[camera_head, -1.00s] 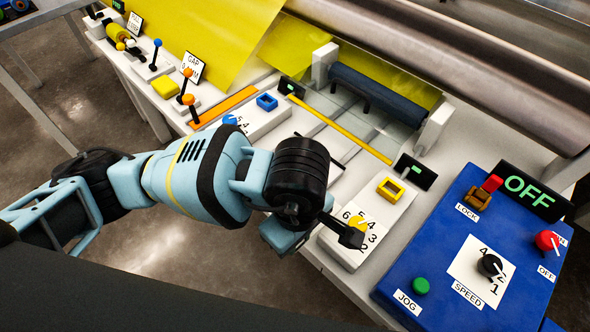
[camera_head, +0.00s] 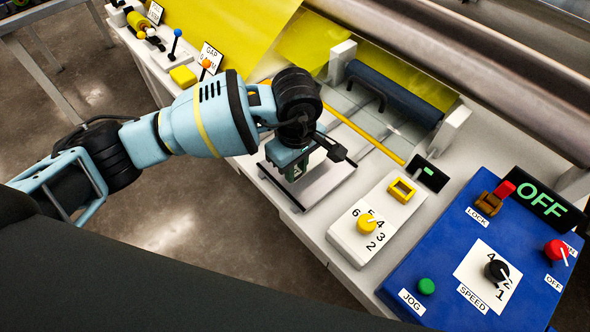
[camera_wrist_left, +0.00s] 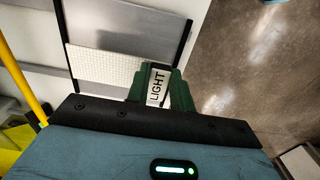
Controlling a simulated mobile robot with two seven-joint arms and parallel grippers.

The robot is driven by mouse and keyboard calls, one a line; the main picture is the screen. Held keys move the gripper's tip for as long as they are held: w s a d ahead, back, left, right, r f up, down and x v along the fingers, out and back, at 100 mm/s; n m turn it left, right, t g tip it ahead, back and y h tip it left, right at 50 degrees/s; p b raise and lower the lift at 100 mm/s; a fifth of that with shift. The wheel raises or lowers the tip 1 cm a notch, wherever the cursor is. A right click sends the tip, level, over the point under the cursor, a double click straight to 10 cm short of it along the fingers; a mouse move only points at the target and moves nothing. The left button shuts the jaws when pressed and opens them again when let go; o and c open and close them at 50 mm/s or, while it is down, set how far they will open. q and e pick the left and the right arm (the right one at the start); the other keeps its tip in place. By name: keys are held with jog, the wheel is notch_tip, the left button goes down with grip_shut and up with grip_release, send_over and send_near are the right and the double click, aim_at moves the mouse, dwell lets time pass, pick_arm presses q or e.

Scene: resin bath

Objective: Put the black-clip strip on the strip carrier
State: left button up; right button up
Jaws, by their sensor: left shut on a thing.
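My left gripper (camera_head: 293,168) is over a grey plate (camera_head: 325,178) at the table's front edge. In the left wrist view its green fingers (camera_wrist_left: 160,88) are shut on a tab labelled LIGHT (camera_wrist_left: 156,85). A pale, finely dotted strip (camera_wrist_left: 108,72) reaches left from that tab, low over or on the grey plate (camera_wrist_left: 115,28); I cannot tell if it touches. Dark bars edge the plate. No black clip shows clearly on the strip, and I cannot tell for sure which part is the strip carrier. My right gripper is not in view.
A yellow bar (camera_head: 365,137) and a dark blue roller (camera_head: 395,92) lie behind the plate. To the right are a white box with a yellow dial (camera_head: 368,224) and a blue control panel (camera_head: 440,270) reading OFF. Levers (camera_head: 175,45) stand at the back left.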

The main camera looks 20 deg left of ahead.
pick_arm(q)
jog(key=shift+w+a, duration=0.2)
jog(key=shift+w, duration=0.35)
jog(key=shift+f, duration=1.8)
jog(key=shift+f, duration=0.2)
jog(key=o, duration=0.9)
jog(key=shift+o, duration=0.2)
jog(key=shift+r, duration=0.1)
notch_tip(320, 180, up, 12)
jog(key=shift+r, duration=0.1)
